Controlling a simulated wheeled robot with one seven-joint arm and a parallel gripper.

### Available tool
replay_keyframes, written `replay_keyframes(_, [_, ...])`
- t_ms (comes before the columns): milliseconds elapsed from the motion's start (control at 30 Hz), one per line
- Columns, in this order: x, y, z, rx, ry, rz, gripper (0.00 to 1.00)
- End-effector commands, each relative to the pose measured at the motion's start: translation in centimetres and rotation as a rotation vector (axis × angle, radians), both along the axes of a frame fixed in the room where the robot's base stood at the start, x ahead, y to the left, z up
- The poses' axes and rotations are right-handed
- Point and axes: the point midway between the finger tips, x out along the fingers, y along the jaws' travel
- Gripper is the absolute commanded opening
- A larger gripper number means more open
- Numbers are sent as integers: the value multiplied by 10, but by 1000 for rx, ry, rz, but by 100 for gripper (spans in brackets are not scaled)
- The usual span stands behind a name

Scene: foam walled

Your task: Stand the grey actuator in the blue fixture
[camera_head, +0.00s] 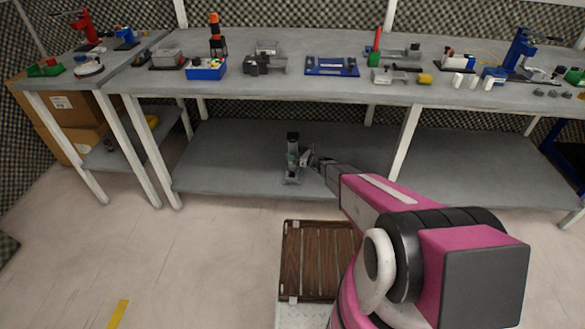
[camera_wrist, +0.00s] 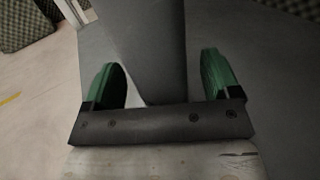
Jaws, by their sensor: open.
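A grey upright thing with a dark top (camera_head: 292,142), which looks like the grey actuator, stands at the lower shelf in the head view. In the wrist view a grey body (camera_wrist: 148,45) rises between the two green fingertips. My gripper (camera_head: 298,158) is open there; in the wrist view the fingers (camera_wrist: 162,82) lie on either side of the grey body, with a visible gap at the right finger. Contact at the left finger is hard to tell. The blue fixture (camera_head: 318,70) seems to be the flat blue piece on the bench top, mid-picture.
The bench top (camera_head: 290,88) above my gripper carries several parts, including a blue bin (camera_head: 206,72) and a grey-black device (camera_head: 262,66). The lower shelf (camera_head: 235,150) is otherwise bare. White table legs (camera_head: 403,140) stand at both sides. A brown slatted pallet (camera_head: 310,260) lies on the floor.

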Motion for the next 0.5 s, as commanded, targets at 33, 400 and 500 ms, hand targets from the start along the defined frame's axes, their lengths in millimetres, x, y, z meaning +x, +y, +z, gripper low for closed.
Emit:
replay_keyframes(33, [3, 5, -1, 0, 0, 1, 82])
replay_keyframes(400, [3, 6, 0, 0, 0, 0, 40])
replay_keyframes(500, [3, 6, 0, 0, 0, 0, 7])
